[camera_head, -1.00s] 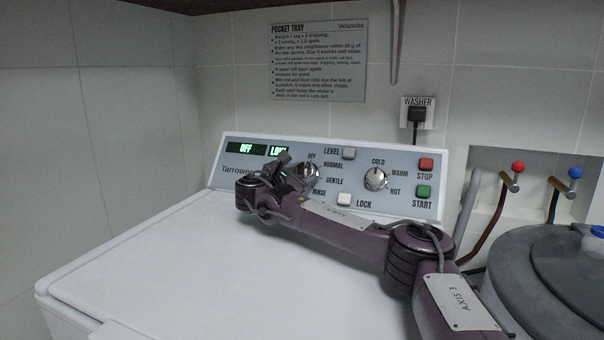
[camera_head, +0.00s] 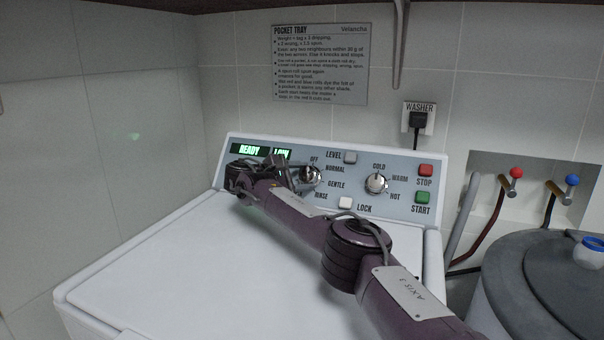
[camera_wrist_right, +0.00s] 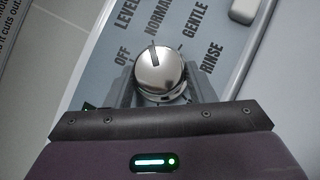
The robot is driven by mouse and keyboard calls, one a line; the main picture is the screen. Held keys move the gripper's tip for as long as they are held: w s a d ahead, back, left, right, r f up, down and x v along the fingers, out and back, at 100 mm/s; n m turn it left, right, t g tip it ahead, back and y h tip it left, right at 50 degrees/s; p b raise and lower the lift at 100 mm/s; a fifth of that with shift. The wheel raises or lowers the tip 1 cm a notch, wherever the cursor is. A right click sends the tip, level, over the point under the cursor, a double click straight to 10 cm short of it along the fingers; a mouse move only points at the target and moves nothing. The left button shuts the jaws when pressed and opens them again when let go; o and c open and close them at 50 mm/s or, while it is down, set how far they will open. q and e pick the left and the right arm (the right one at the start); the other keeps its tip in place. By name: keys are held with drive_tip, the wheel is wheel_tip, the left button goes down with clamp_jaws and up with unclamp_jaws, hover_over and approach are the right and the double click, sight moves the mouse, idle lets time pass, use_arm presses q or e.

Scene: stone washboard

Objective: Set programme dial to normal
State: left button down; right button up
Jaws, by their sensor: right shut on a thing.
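The programme dial (camera_head: 312,175) is a round silver knob on the washer's control panel, ringed by OFF, NORMAL, GENTLE and RINSE. It also shows in the right wrist view (camera_wrist_right: 160,73), with its dark pointer line aimed roughly at NORMAL. My right gripper (camera_head: 303,178) is at the dial, shut on it; in the right wrist view its grey fingers (camera_wrist_right: 161,88) stand on either side of the knob. The left display (camera_head: 249,150) reads READY. The second display (camera_head: 282,154) is partly hidden by my arm. My left gripper is out of view.
A temperature dial (camera_head: 376,183) sits to the right on the panel, near the red STOP button (camera_head: 426,170) and green START button (camera_head: 422,197). LEVEL (camera_head: 351,157) and LOCK (camera_head: 345,203) buttons are close to the programme dial.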

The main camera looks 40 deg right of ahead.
idle(0.4)
drive_tip(key=o, duration=1)
drive_tip(key=shift+c, duration=0.2)
drive_tip(key=shift+v, duration=3.9)
